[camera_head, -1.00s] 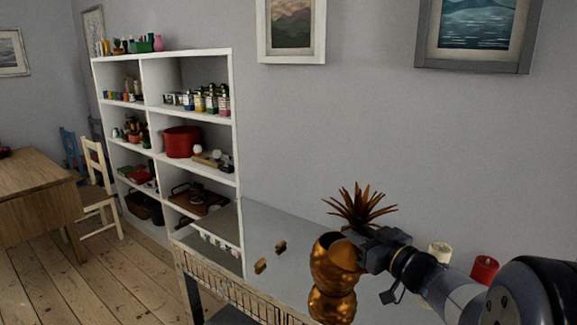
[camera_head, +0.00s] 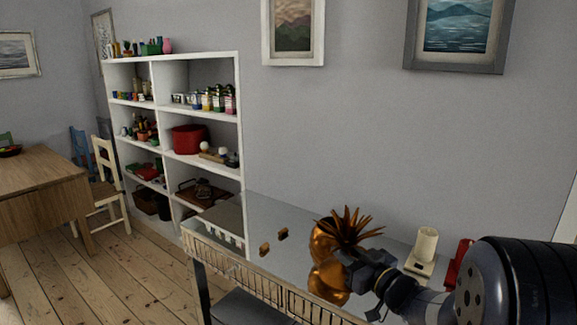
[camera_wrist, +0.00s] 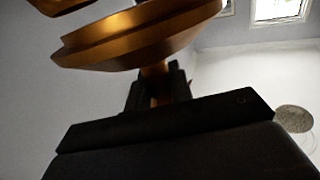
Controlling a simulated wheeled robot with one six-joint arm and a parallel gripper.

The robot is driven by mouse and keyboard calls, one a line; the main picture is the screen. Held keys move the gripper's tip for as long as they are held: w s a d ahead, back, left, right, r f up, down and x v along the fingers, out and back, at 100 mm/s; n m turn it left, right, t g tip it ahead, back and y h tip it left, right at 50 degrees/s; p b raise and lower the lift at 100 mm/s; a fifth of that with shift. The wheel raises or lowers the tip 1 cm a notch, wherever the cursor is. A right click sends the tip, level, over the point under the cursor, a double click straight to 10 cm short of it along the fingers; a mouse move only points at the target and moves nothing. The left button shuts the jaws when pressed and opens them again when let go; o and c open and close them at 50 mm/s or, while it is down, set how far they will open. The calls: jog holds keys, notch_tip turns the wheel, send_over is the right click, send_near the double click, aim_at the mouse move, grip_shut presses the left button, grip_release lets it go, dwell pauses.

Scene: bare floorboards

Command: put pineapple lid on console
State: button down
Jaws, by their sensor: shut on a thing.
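The pineapple lid, with spiky copper-brown leaves (camera_head: 350,228), is at my gripper (camera_head: 347,264) in the head view, above the console (camera_head: 275,212). Shiny copper rounded shapes (camera_head: 326,278) show beside and below the leaves in the head view. My gripper and the leaves partly hide them, and I cannot tell whether the lid touches them.
On the console, two small brown pieces (camera_head: 283,233) lie left of the lid. The white shelf (camera_head: 243,120) is behind left. Console top between the shelf and lid is mostly clear.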

aim_at(340, 287)
jog(key=s+d+f+m+t+h, duration=0.1)
jog(key=s+f+m+h, duration=0.2)
jog(key=f, duration=1)
jog(key=s+d+f+m+t+h, duration=0.1)
jog(key=s+f+m+h, duration=0.2)
jog(key=f, duration=1.1)
jog(key=shift+s+f+t+h+p, duration=0.3)
jog(key=shift+s+t+h+p, duration=0.1)
jog(key=shift+s+h, duration=1.3)
jog(key=shift+w, duration=0.15)
